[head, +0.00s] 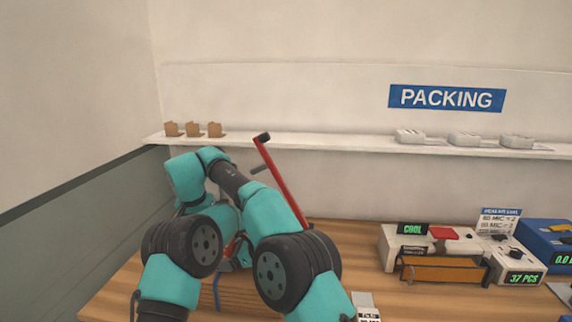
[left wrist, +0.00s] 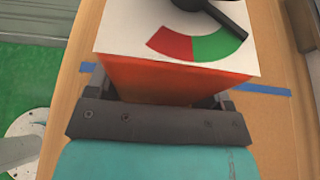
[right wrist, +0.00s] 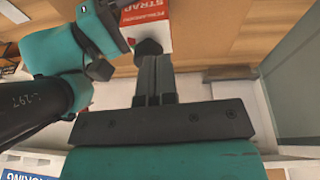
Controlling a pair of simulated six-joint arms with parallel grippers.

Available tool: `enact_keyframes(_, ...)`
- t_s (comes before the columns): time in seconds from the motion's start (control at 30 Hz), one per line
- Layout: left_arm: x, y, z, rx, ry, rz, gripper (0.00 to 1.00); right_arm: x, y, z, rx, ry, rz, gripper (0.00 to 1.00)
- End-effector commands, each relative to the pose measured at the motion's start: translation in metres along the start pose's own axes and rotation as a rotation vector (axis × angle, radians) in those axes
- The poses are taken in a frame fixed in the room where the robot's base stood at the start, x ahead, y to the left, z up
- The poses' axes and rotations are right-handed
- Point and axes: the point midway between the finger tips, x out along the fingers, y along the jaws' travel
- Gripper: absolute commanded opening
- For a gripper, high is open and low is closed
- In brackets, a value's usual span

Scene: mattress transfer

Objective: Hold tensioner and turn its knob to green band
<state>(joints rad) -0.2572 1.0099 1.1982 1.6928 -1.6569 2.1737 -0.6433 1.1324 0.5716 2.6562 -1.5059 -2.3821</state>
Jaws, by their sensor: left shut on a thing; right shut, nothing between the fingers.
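The tensioner (left wrist: 160,78) is a red-orange box with a white top face. A red band (left wrist: 171,42) and a green band (left wrist: 219,44) are printed on this face. My left gripper (left wrist: 158,90) is shut on the box, one finger at each side. In the right wrist view, the tensioner's lettered red-and-white face (right wrist: 155,14) is at the top. My right gripper (right wrist: 154,62) is shut and empty, its tips close to a black part.
A red lever (head: 282,185) rises behind my arms, which cross and hide much of the bench's left side. A white sealer-like machine (head: 390,245) and blue scale (head: 545,240) stand at right. A shelf (head: 330,142) runs along the wall.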

Motion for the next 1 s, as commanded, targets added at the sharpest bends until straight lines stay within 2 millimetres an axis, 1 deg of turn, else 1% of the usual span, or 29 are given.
enact_keyframes(0.1, 0.001, 0.0, 0.001, -0.002, -0.001, 0.001, 0.17, -0.011, 0.001, -0.004, 0.002, 0.003, -0.002, 0.0)
enact_keyframes(0.2, 0.001, 0.0, 0.002, -0.003, -0.001, 0.002, 0.17, -0.017, 0.001, -0.006, 0.003, 0.003, -0.002, 0.0)
enact_keyframes(0.53, 0.002, 0.0, 0.002, -0.003, -0.002, 0.003, 0.17, -0.019, 0.003, -0.007, 0.005, 0.003, -0.002, 0.0)
enact_keyframes(0.67, 0.002, 0.0, 0.002, -0.003, -0.002, 0.003, 0.17, -0.022, 0.011, -0.01, 0.006, 0.003, -0.005, 0.0)
enact_keyframes(0.83, 0.002, 0.0, 0.002, -0.003, -0.002, 0.003, 0.17, -0.027, 0.026, -0.014, 0.009, 0.004, -0.012, 0.0)
enact_keyframes(1.0, 0.002, 0.0, 0.002, -0.004, -0.002, 0.003, 0.17, -0.027, 0.029, -0.014, 0.008, 0.003, -0.014, 0.0)
